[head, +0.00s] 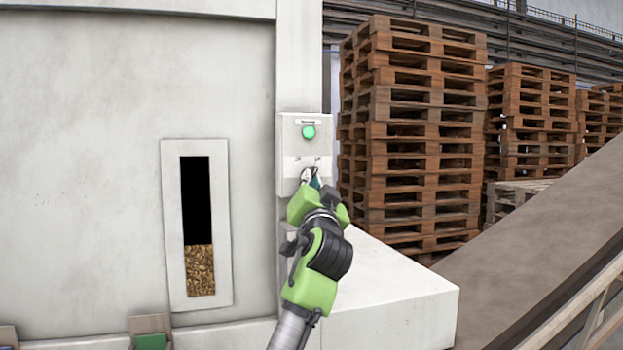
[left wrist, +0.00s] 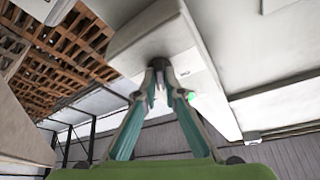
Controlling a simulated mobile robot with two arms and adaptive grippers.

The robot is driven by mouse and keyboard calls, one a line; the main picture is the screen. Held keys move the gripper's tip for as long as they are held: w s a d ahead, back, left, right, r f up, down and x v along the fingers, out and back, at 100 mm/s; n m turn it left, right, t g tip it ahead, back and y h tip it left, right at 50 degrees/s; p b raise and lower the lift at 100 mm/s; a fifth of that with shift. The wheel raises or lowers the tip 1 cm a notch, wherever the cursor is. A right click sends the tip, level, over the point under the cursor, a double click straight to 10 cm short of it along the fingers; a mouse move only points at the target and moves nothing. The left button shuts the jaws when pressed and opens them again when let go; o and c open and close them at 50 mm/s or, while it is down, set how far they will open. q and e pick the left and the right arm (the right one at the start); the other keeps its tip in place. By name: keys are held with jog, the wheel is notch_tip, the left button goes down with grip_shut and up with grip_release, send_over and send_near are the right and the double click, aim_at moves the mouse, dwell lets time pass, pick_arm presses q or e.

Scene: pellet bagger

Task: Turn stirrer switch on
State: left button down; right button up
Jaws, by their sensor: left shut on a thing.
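A pale control box (head: 290,148) is fixed to the machine's corner post, with a green round light or button (head: 308,132) near its top and small markings below. The green part also shows in the left wrist view (left wrist: 190,96). My left gripper (head: 312,175) is at the lower part of the box. In the left wrist view its teal fingers (left wrist: 161,80) close around a small dark switch knob (left wrist: 158,63) on the box face. In the head view the gripper hides the knob, and I cannot tell which way it is turned. My right gripper is not in view.
A sight window (head: 222,225) in the machine wall shows brown pellets low behind it. A pale ledge (head: 400,298) juts out below the box. Stacked pallets (head: 410,130) stand behind at the right, and a sloping conveyor (head: 560,215) runs at the far right.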

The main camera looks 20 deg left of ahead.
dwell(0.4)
pick_arm(q)
jog(key=c, duration=2.1)
grip_release()
jog(key=shift+c, duration=0.2)
jog(key=shift+d, duration=0.1)
jog(key=v, duration=1.2)
